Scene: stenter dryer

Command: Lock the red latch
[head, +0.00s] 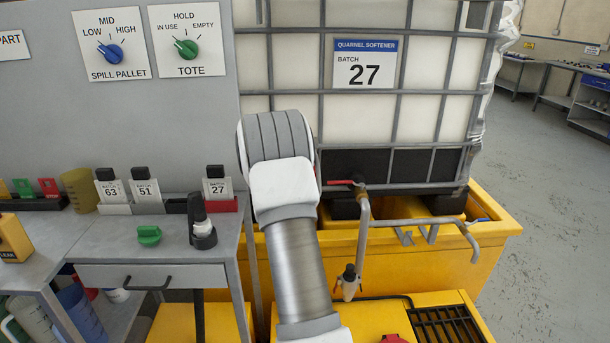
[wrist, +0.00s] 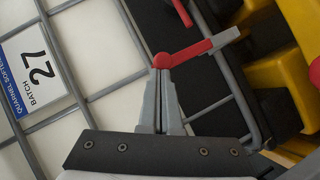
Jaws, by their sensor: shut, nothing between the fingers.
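A red lever (head: 340,182) sits on the valve at the lower front of the tote, beside the top of a grey pipe. I take it for the red latch. In the wrist view, a red bar (wrist: 190,52) with a rounded end and a grey tip lies right at my fingertips. A thin red strip rises above it. My gripper (wrist: 162,74) is shut and holds nothing. Its tips overlap the rounded red end in the picture; I cannot tell whether they touch it. In the head view my arm hides the gripper.
The caged tote (head: 405,60) stands on a yellow spill pallet (head: 400,260). Grey pipes (head: 420,221) run in front of it. A grey bench (head: 175,230) with bottles is at left. A red part (head: 393,339) shows at the bottom edge. Open floor (head: 560,200) lies right.

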